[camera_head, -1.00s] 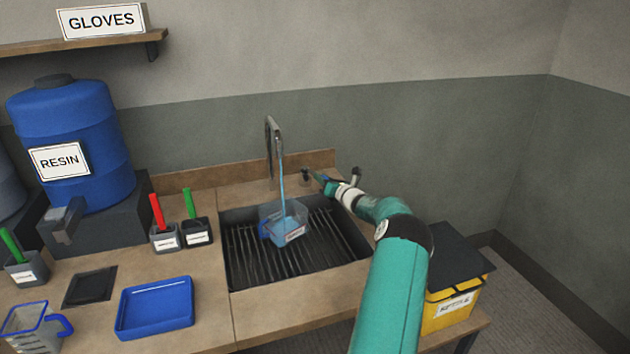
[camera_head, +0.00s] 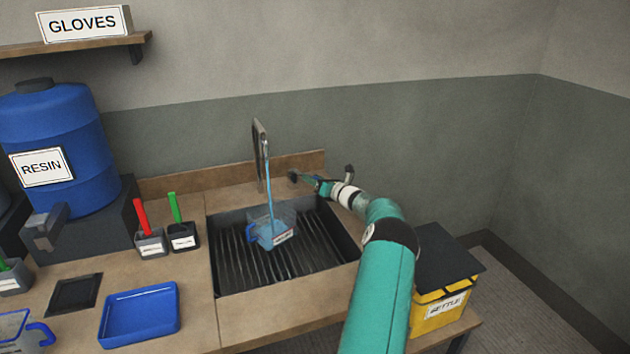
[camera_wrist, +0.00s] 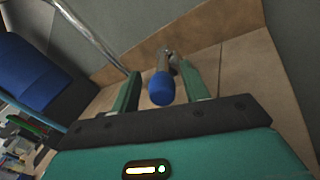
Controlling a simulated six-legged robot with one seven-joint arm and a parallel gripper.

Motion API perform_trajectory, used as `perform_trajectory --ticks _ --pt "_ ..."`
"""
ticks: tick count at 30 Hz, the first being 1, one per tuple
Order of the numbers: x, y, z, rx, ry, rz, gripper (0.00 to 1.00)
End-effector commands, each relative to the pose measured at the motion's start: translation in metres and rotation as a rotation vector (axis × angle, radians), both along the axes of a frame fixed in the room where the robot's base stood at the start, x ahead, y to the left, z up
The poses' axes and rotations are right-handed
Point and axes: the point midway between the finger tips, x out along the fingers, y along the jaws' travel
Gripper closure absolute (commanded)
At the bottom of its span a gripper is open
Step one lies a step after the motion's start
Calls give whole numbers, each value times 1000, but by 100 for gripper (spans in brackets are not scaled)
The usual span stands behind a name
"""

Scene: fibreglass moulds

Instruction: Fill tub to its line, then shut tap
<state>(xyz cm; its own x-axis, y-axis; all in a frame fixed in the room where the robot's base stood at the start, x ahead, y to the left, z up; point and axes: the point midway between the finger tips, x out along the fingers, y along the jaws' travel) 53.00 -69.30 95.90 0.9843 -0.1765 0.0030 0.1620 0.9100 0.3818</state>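The clear tub (camera_head: 284,219) with a blue handle stands in the sink below the tap spout (camera_head: 259,150). A thin blue stream (camera_head: 269,185) runs from the spout into it. Blue liquid shows in its lower part; its fill line is too small to make out. My gripper (camera_head: 312,182) is at the tap's lever, right of the spout. In the wrist view, the lever's blue end (camera_wrist: 162,91) lies between my two fingers (camera_wrist: 159,90), which stand apart with small gaps beside it. The lever is hardly visible in the head view.
The dark slatted sink (camera_head: 232,268) is set in the bench. A blue tray (camera_head: 140,314), two small tool holders (camera_head: 167,240) and the blue resin drum (camera_head: 62,140) are to the left.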

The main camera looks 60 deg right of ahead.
Motion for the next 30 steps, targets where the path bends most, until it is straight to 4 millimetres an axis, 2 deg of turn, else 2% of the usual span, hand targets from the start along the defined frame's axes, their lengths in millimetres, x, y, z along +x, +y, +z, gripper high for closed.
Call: perform_trajectory --ticks 6,11,24,30 --pt "-2 0 -1 0 2 1 55" --pt "-19 1 -1 1 2 0 55" --pt "-111 18 -1 1 1 -1 55" --pt "-133 22 -1 0 1 0 55"
